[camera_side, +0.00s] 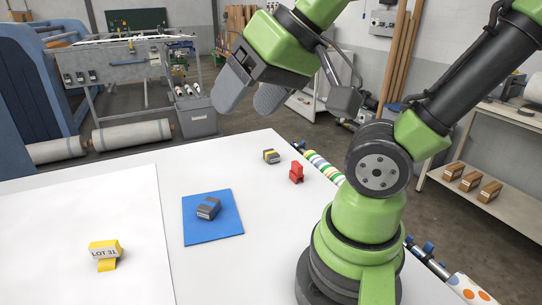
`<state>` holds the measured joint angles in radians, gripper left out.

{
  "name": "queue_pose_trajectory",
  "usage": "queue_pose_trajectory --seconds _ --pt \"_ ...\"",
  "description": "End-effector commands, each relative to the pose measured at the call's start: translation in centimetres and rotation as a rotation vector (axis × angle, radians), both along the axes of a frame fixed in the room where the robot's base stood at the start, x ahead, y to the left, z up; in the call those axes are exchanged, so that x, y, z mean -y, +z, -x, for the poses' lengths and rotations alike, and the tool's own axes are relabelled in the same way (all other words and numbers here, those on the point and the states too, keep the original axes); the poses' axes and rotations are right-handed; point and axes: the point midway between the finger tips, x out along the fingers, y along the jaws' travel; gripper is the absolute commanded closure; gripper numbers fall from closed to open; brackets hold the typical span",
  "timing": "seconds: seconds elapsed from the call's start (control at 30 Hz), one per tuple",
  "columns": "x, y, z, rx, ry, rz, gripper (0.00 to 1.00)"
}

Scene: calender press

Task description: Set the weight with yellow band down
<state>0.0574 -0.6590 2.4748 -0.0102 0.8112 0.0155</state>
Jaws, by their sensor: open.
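The weight with yellow band (271,157) is a small dark block with a yellow stripe. It rests on the white table (265,225) near its far edge. A second dark grey weight (208,208) lies on a blue square mat (228,226); no yellow band shows on it. My gripper (250,98) is raised above the table's far edge, up and to the left of the banded weight in the picture. Its two grey fingers are apart, with nothing between them. It touches neither weight.
A red block (296,172) stands just right of the banded weight. A yellow block marked LOT 31 (105,252) sits on a white sheet (60,230) at the left. Striped rolls (322,166) lie along the table's right edge. The table between mat and banded weight is clear.

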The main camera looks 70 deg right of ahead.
Motion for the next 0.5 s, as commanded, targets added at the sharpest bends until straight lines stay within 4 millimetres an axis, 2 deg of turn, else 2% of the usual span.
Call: queue_pose_trajectory --seconds 0.17,0.3,0.4,0.5 --pt "5.8 -1.2 -5.4 -0.008 -0.159 0.125 0.30" --pt "11.9 -3.4 -8.9 -0.010 -0.264 0.224 0.30" --pt "16.5 -5.7 -10.4 -0.016 -0.322 0.282 0.30" --pt "21.0 -8.6 -11.1 -0.020 -0.369 0.327 0.30"
